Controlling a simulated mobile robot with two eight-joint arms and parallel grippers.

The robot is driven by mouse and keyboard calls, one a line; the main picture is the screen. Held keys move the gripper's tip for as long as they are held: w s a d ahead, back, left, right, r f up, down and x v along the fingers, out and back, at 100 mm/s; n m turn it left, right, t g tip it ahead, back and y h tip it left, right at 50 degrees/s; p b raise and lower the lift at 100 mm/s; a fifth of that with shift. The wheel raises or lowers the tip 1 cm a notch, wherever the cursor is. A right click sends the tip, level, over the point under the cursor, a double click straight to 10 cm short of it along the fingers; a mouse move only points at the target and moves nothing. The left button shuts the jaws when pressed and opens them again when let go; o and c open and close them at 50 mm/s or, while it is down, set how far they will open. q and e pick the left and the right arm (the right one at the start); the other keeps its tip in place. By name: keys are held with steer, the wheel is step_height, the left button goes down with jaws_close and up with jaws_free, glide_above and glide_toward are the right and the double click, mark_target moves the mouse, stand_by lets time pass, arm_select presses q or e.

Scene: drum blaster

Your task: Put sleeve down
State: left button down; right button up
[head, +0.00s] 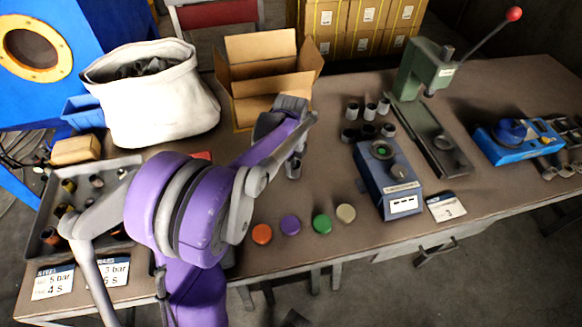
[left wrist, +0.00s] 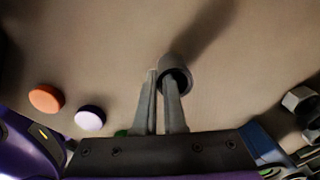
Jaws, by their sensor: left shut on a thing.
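My left gripper (head: 298,152) reaches in over the middle of the table, in front of the open cardboard box. It is shut on a dark grey, hollow sleeve (head: 293,171). In the left wrist view, the fingertips (left wrist: 163,80) pinch the wall of the sleeve (left wrist: 177,65), and its open end faces the camera. A long shadow runs from the sleeve across bare tabletop. The sleeve is at or close to the table; I cannot tell whether it touches. My right gripper is not in view.
Several grey sleeves (head: 368,131) stand right of my gripper, beside a blue-grey device (head: 388,180). Orange (head: 262,233), purple (head: 290,225), green (head: 322,223) and beige (head: 346,213) caps lie toward the front edge. The cardboard box (head: 262,75) stands behind. A green press (head: 425,75) stands at right.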

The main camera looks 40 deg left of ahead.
arm_select(q)
steer(key=shift+f, duration=0.15)
steer(key=c, duration=1)
jaws_free()
steer(key=shift+r, duration=0.35)
step_height(320, 180, up, 11)
steer(key=p, duration=0.1)
steer(key=s+d+f+n+t, duration=0.1)
steer(key=s+d+f+n, duration=0.1)
steer(key=s+d+n, duration=0.3)
steer(key=s+d+f+n+t, duration=0.2)
steer(key=s+d+n, duration=0.3)
steer(key=s+d, duration=0.1)
steer(key=s+d+f+n+t, duration=0.1)
steer(key=s+d+f+n, duration=0.1)
steer(key=s+d+n, duration=0.3)
steer(key=shift+s+d+f+n+t, duration=0.3)
steer(key=shift+n+t, duration=0.1)
steer(key=shift+n, duration=0.1)
steer(key=shift+s+d+f+n, duration=0.2)
steer(key=shift+f+n, duration=0.05)
steer(key=shift+n, duration=0.15)
